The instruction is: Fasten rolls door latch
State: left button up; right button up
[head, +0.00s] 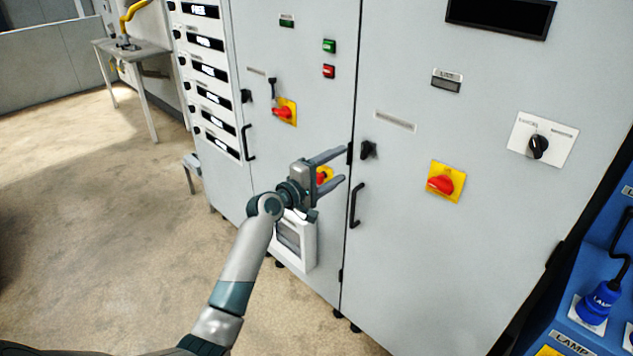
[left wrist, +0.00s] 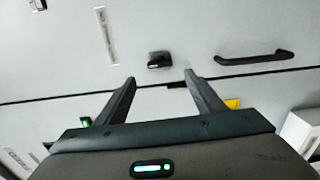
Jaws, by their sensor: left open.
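A small black latch (head: 368,149) sits on the right-hand grey cabinet door, just right of the door seam. In the left wrist view the latch (left wrist: 159,61) lies just beyond my fingertips, roughly centred between them. My left gripper (head: 343,166) is open and empty, its two fingers pointing at the cabinet front near the seam. It also shows in the left wrist view (left wrist: 160,77), with a gap between the fingertips and the latch. A second black latch (head: 246,96) is on the door farther left. The labels are too small to read. My right gripper is out of view.
A black door handle (head: 356,205) is below the latch. A red rotary switch on a yellow plate (head: 446,182) and a black selector (head: 538,147) are to the right. A white box (head: 297,240) juts out below my gripper. Open floor (head: 110,240) lies left.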

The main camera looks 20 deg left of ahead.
pick_arm(q)
jog(key=b+v, duration=0.1)
jog(key=v, duration=0.6)
jog(key=shift+s, duration=0.2)
jog(key=shift+a, duration=0.1)
dwell(0.4)
